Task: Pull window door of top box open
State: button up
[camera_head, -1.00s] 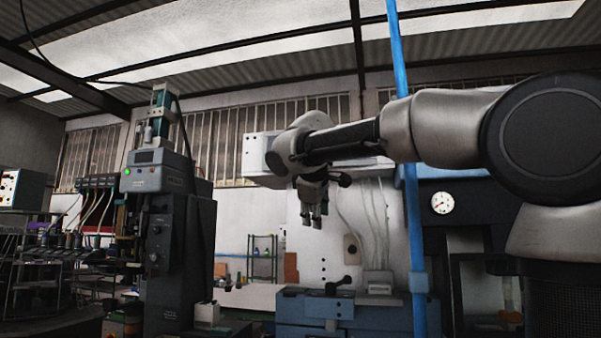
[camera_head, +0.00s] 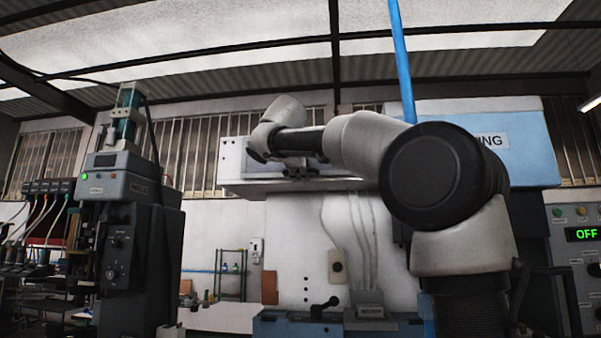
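A long white box (camera_head: 232,168), high on the white wall behind my arm, looks like the top box. Its left end and lower edge show, and my arm hides much of its front. I cannot make out a window door or a handle on it. My gripper (camera_head: 299,174) is in front of the box, at the level of its lower front. The wrist and arm partly cover the gripper, and its fingers are too small and dark to read. I cannot tell whether it touches the box.
A blue pole (camera_head: 401,62) rises behind my arm. A light blue machine housing (camera_head: 525,140) is at the right, above a grey panel with a green OFF display (camera_head: 583,234). A dark grey machine (camera_head: 125,235) stands at the left. A blue machine base (camera_head: 290,326) is low in the middle.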

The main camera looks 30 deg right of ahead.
jog(key=shift+w+d+f, duration=0.1)
jog(key=shift+w+d, duration=0.3)
jog(key=shift+w, duration=0.15)
jog(key=shift+c, duration=0.2)
grip_shut()
jog(key=shift+s, duration=0.15)
